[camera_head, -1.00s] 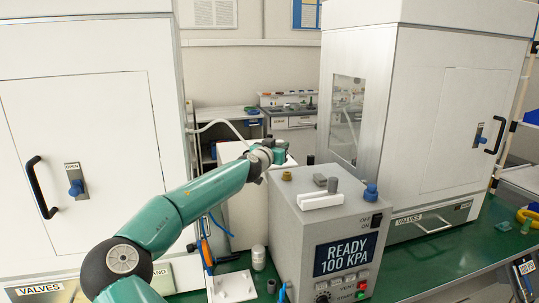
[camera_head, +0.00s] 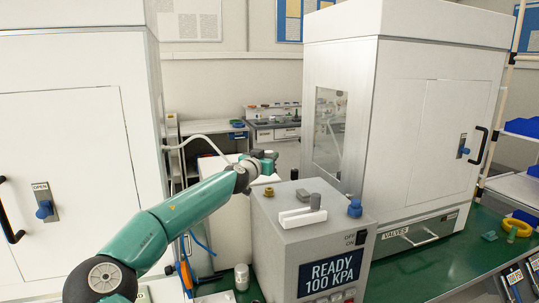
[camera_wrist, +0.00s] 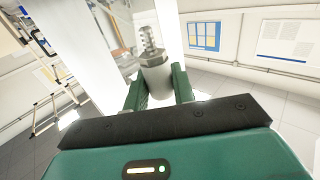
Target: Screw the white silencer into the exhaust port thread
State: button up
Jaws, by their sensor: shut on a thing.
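My gripper (camera_head: 264,160) is in the head view at the end of the green arm, behind and above the grey press box (camera_head: 285,240). In the wrist view its two green fingers (camera_wrist: 158,88) are shut on a pale fitting, the silencer (camera_wrist: 155,74), with a hex collar and a bare metal threaded stud pointing away from the gripper. The silencer is too small to make out in the head view. A brass-coloured threaded fitting (camera_head: 268,193), perhaps the exhaust port, sits on the box's top at the left; the gripper appears just above it in the picture, apparently not touching.
White cabinets stand left (camera_head: 70,120) and right (camera_head: 400,110). A hose (camera_head: 205,138) runs behind the arm.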

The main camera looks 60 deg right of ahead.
jog(key=shift+d+f, duration=0.15)
jog(key=shift+f, duration=2.35)
jog(key=shift+f, duration=1.5)
jog(key=o, duration=1)
jog(key=shift+o, duration=0.2)
jog(key=a, duration=1.4)
